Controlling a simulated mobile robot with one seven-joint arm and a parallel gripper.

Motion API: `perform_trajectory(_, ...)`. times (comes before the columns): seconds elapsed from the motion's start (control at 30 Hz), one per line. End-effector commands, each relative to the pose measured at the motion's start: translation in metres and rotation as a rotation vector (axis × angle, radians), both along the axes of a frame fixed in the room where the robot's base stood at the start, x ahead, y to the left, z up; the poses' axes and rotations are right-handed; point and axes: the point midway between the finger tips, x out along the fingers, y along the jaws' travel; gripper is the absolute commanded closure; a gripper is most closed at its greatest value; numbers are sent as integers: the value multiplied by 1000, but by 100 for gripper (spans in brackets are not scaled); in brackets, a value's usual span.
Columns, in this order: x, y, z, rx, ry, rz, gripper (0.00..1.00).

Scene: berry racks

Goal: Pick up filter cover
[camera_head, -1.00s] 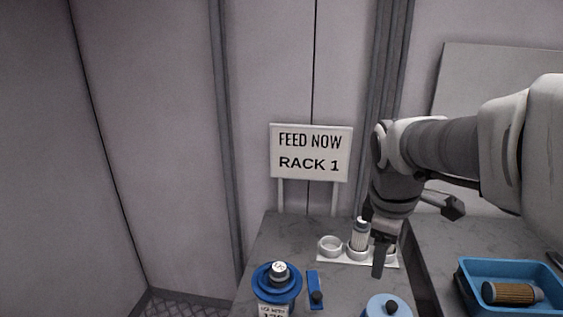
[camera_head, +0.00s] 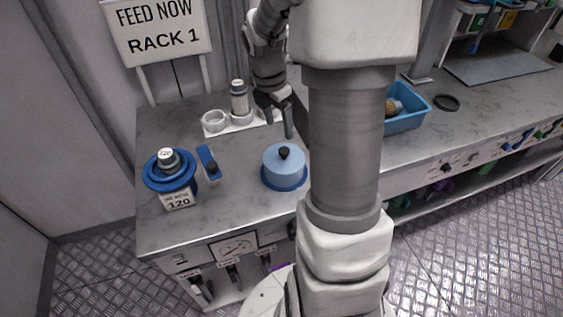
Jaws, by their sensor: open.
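A light blue round lid with a black knob, which looks like the filter cover (camera_head: 284,168), sits on a darker blue round base on the grey counter. My gripper (camera_head: 279,125) points down just behind it, with its two fingers apart and nothing between them. The fingertips are beyond the cover and do not touch it. My arm hides the counter just right of the cover.
A white holder (camera_head: 214,123) with round cups and a white bottle (camera_head: 239,98) stands behind, left of my gripper. A blue dial device (camera_head: 168,170) labelled 120 and a small blue block (camera_head: 208,162) stand left. A blue tray (camera_head: 412,119) with a brown cartridge is right.

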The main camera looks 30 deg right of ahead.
Motion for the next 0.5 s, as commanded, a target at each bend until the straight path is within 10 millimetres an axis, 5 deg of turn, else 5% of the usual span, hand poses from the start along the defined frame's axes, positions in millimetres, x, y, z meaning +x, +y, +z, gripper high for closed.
perform_trajectory(0.2, 0, -6, -41, 1, 2, 1, 27)
perform_trajectory(0.5, 2, -11, -65, 1, 2, -1, 27)
